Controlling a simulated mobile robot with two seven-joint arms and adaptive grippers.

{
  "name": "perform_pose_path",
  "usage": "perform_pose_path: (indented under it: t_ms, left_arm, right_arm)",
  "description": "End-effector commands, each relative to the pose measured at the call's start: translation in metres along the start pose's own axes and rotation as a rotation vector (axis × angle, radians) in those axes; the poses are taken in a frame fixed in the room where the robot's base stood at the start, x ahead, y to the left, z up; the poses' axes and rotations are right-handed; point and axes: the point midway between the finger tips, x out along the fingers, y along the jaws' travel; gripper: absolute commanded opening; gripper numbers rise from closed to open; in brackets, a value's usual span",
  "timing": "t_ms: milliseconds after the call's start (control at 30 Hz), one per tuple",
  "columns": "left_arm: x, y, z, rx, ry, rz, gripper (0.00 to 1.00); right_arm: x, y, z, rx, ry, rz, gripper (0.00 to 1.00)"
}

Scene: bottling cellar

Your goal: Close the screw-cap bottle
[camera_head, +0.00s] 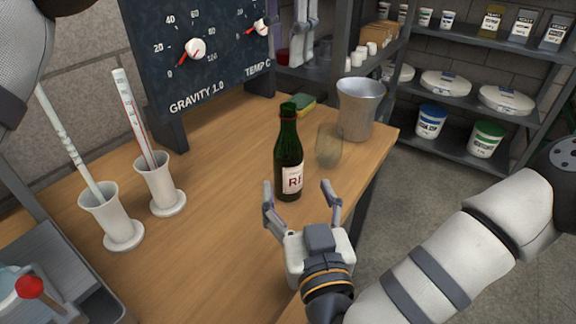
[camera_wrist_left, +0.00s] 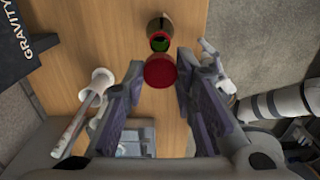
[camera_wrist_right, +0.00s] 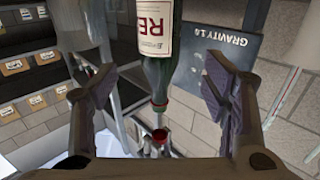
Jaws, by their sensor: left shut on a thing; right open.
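The green bottle (camera_head: 288,152) with a white label stands upright on the wooden bench. My right gripper (camera_head: 298,190) is open, its fingers pointing at the bottle's lower part and apart from it. In the right wrist view the bottle (camera_wrist_right: 157,72) appears upside down between the open fingers. My left gripper (camera_wrist_left: 160,74) is shut on a round red cap (camera_wrist_left: 160,72), whose flat top faces the left wrist camera. The green bottle neck (camera_wrist_left: 160,45) shows just beyond the cap.
Two white cylinders (camera_head: 106,215) (camera_head: 160,185) holding glass instruments stand left. A gauge board (camera_head: 195,60) rises at the back. Bench between cylinders and bottle is clear.

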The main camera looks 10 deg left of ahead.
Motion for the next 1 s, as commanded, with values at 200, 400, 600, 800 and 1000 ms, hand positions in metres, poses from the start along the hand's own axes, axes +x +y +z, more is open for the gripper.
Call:
perform_pose_path:
  t_ms: [200,400,600,800,1000]
  left_arm:
    - [0.0,0.0,0.0,0.0,0.0,0.0,0.17]
    - [0.0,0.0,0.0,0.0,0.0,0.0,0.17]
    - [0.0,0.0,0.0,0.001,0.0,0.0,0.17]
    - [0.0,0.0,0.0,0.001,0.0,0.0,0.17]
    - [0.0,0.0,0.0,0.001,0.0,0.0,0.17]
  right_arm:
    - [0.044,0.001,0.0,0.0,0.002,0.003,0.68]
    - [0.078,0.001,0.0,-0.001,0.001,0.002,0.68]
    - [0.093,0.0,0.0,0.0,0.0,0.0,0.68]
    - [0.095,0.0,0.0,0.0,0.0,-0.001,0.68]
    - [0.095,0.0,0.0,0.0,0.0,0.0,0.43]
